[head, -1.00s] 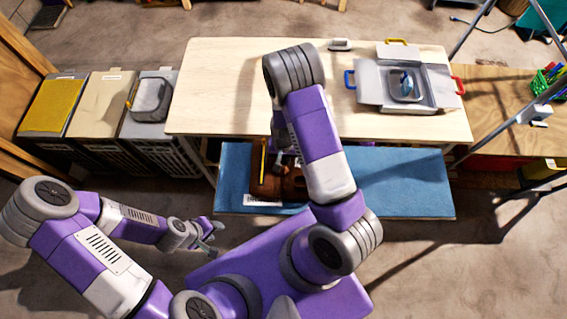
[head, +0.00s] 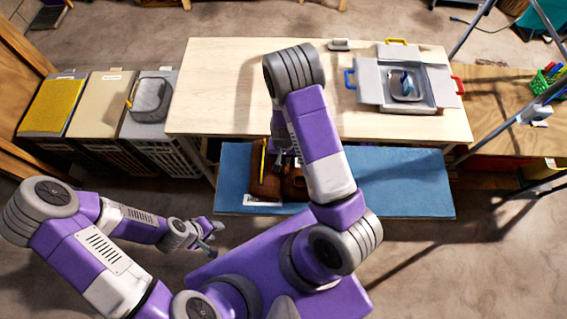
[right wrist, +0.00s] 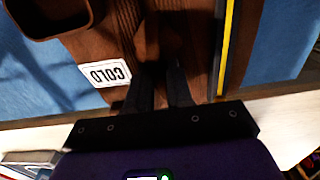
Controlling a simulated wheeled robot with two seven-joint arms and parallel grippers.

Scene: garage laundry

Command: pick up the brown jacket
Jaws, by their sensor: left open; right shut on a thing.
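The brown jacket (head: 266,184) lies on the blue lower shelf under the front edge of the wooden table, partly hidden by my right arm. In the right wrist view the brown jacket (right wrist: 105,60) fills the upper middle, with a white label reading "COLD" (right wrist: 104,73) and a yellow-edged strip beside it. My right gripper (head: 279,160) reaches down to the jacket; in the right wrist view its dark fingers (right wrist: 160,88) are closed on a fold of brown cloth. My left gripper (head: 212,236) is open and empty, left of my base, away from the jacket.
The wooden table (head: 220,90) overhangs the blue shelf (head: 400,185). An open grey box (head: 422,100) with coloured handles stands on the table's right side. Hampers (head: 95,100) stand at the left. The table's middle left is clear.

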